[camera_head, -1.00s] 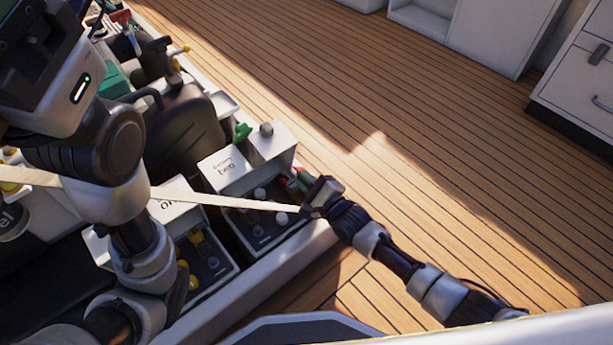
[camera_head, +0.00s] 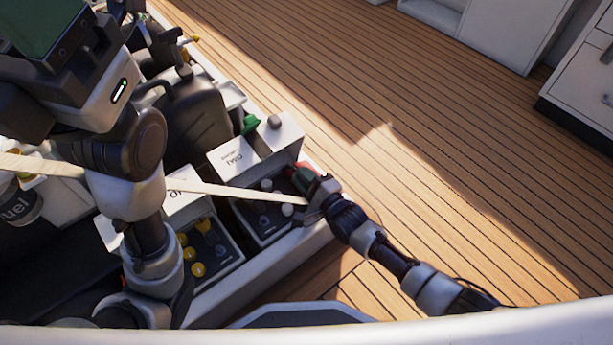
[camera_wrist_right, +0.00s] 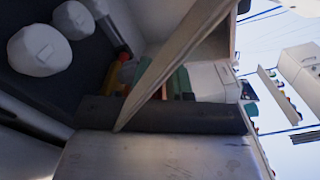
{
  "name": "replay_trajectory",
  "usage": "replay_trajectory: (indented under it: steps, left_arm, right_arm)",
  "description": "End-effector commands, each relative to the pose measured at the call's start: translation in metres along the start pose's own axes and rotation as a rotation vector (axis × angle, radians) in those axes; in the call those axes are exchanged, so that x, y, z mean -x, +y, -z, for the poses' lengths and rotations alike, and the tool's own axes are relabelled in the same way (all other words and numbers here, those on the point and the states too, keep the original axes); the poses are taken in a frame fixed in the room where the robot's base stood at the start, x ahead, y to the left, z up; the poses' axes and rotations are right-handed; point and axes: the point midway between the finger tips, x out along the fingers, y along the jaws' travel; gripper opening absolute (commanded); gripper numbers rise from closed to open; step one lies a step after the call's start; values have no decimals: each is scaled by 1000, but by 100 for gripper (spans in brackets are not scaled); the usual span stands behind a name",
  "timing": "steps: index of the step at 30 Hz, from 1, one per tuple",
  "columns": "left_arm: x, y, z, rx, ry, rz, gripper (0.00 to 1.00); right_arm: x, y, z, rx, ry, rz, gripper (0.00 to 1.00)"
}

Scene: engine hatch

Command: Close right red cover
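A red piece (camera_head: 303,175), apparently the right red cover, shows at the right end of the right-hand switch box (camera_head: 262,222), with green beside it. Whether it is raised or shut is unclear. My right gripper (camera_head: 318,196) is right beside it at the box's outer edge; contact cannot be told. In the right wrist view, a dark bar and grey surface fill the lower middle, with red and green parts (camera_wrist_right: 180,82) just above and two pale round knobs (camera_wrist_right: 40,48) at left. Its finger opening is unclear. My left arm's end (camera_head: 95,85) is at upper left; its fingertips are not distinguishable.
A pale strap (camera_head: 240,192) crosses the switch boxes toward my right gripper and also crosses the right wrist view. A second box with yellow knobs (camera_head: 197,269) lies left. A black canister (camera_head: 197,115) stands behind. The wooden deck (camera_head: 440,170) at right is clear.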

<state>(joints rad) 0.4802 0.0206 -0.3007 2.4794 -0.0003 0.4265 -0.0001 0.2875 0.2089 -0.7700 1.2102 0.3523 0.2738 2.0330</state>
Motion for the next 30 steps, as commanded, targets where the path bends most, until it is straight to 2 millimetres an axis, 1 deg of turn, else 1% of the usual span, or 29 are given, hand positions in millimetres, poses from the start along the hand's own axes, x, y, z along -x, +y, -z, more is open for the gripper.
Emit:
replay_trajectory:
  steps: [7, 11, 20, 21, 22, 23, 30]
  left_arm:
    - [1, 0, -1, -1, -3, -1, 58]
    - [4, 0, 0, -1, -2, 0, 58]
    - [24, 4, 5, -1, -1, 0, 58]
    - [22, 3, 5, -1, -1, 0, 58]
    - [10, 1, 2, -1, 0, 0, 58]
    - [5, 1, 1, -1, 0, 0, 58]
    - [-19, -3, -4, 0, -1, 0, 58]
  right_arm:
    - [0, 0, 1, -8, 1, -2, 18]
    - [0, -2, 5, -60, 1, -1, 18]
    - [0, -13, 23, -347, 0, 1, 18]
    - [2, -16, 24, -381, 1, 0, 18]
    - [11, -20, 21, -376, 4, -5, 18]
    - [18, -21, 20, -377, 4, -4, 18]
    - [66, -21, 20, -373, 4, -4, 18]
